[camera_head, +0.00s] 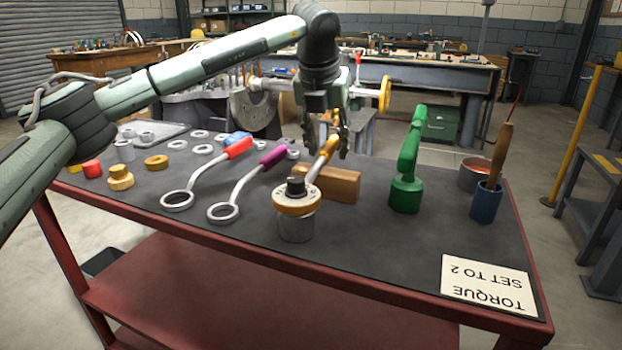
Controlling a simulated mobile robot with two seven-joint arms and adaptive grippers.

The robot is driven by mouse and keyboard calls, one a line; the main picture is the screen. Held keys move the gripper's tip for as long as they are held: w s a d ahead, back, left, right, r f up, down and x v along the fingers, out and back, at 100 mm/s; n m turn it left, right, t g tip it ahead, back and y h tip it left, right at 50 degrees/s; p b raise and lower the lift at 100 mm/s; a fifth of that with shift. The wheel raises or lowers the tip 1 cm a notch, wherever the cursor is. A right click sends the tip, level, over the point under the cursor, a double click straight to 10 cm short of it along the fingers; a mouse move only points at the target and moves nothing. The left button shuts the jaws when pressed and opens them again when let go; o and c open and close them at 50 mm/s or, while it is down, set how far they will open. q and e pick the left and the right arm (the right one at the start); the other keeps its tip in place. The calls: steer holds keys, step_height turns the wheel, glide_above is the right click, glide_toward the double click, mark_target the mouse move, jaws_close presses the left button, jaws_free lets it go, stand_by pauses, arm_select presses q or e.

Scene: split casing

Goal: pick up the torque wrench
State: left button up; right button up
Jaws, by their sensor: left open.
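The torque wrench (297,200) has a round orange-rimmed head with a dark square drive on top and a yellow handle. Its head sits over a grey metal cylinder (297,228), and its handle slopes up and back above a wooden block (333,184). My left gripper (327,143) points down from above, open, with its dark fingers around the upper handle. Whether a finger touches the handle I cannot tell. My right gripper is not in view.
Ring spanners with red (236,148) and purple (273,156) handles lie left of the wrench. A green tool (407,180), a blue cup (486,203) with a brush and a metal bowl (471,177) stand right. A printed card (487,285) lies front right. The front middle is clear.

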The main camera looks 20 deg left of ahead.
arm_select(q)
steer(key=shift+w+f, duration=0.25)
steer(key=shift+f, duration=0.3)
jaws_close()
steer(key=shift+r, duration=0.1)
